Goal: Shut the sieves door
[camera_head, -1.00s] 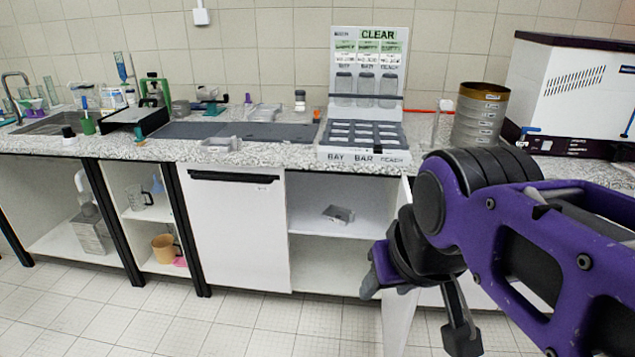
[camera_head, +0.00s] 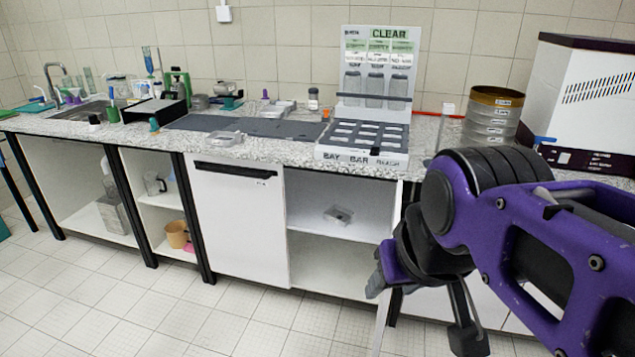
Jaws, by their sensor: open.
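The open cupboard (camera_head: 340,190) under the middle of the bench has a shelf with a small metal item (camera_head: 338,216) on it. Its white door (camera_head: 381,328) stands swung out at the right side of the opening, seen almost edge-on. I cannot read any label on it. My gripper (camera_head: 420,312) is in front of the door's side of the cupboard, fingers apart, with nothing seen between them. It hides much of the door, and I cannot tell whether it touches it.
A closed white front (camera_head: 237,225) with a dark handle is left of the opening. Above are a labelled rack (camera_head: 362,155), a stack of sieves (camera_head: 491,120) and a white machine (camera_head: 580,100) on the bench (camera_head: 280,148). The tiled floor (camera_head: 230,320) in front is clear.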

